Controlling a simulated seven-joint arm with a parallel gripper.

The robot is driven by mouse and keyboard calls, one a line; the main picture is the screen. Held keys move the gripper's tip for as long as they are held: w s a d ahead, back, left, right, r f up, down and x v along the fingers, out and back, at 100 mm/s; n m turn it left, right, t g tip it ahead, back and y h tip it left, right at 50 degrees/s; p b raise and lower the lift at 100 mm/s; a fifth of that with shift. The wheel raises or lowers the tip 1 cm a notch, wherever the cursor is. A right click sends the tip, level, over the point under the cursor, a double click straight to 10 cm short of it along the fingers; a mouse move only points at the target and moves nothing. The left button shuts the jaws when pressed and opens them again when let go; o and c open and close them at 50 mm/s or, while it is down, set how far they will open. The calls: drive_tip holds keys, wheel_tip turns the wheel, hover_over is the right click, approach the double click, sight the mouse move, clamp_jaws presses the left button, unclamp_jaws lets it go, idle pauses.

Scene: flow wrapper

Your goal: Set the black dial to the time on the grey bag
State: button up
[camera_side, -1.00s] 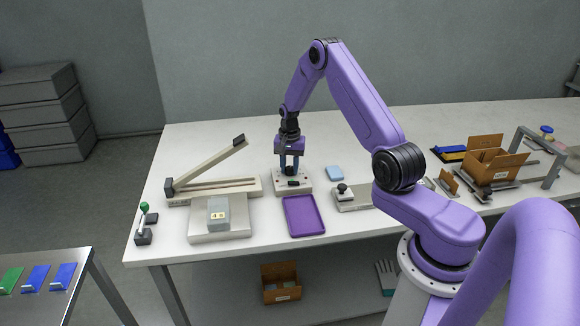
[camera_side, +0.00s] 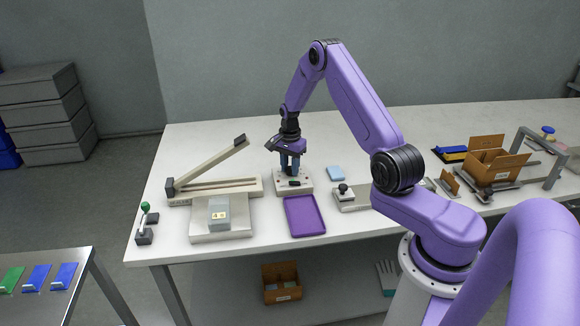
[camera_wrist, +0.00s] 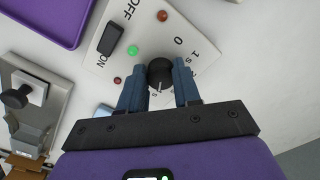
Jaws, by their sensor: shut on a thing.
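The black dial (camera_wrist: 160,75) is on a white control box (camera_wrist: 112,52), with printed marks such as 0 and 1 s around it. In the wrist view a pale pointer line on the dial faces the gripper side; some marks there are hidden. My gripper (camera_wrist: 159,85) is shut on the dial, one blue finger on each side. In the side view my gripper (camera_side: 290,168) is over the control box (camera_side: 305,186). The grey bag (camera_side: 219,213) lies on a pale plate (camera_side: 205,233) to the left, with a yellowish label too small to read.
The box also carries a black ON/OFF switch (camera_wrist: 111,39), a green light (camera_wrist: 132,50) and red lights. A long-armed sealer (camera_side: 215,187) stands left, a purple tray (camera_side: 304,217) in front, and a small clamp fixture (camera_side: 345,193) right.

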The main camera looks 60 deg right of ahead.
sight(290, 169)
drive_tip(key=o, duration=1.1)
drive_tip(key=shift+c, duration=0.2)
drive_tip(key=shift+r, duration=0.15)
wheel_tip(290, 169, up, 17)
drive_tip(key=shift+r, duration=0.1)
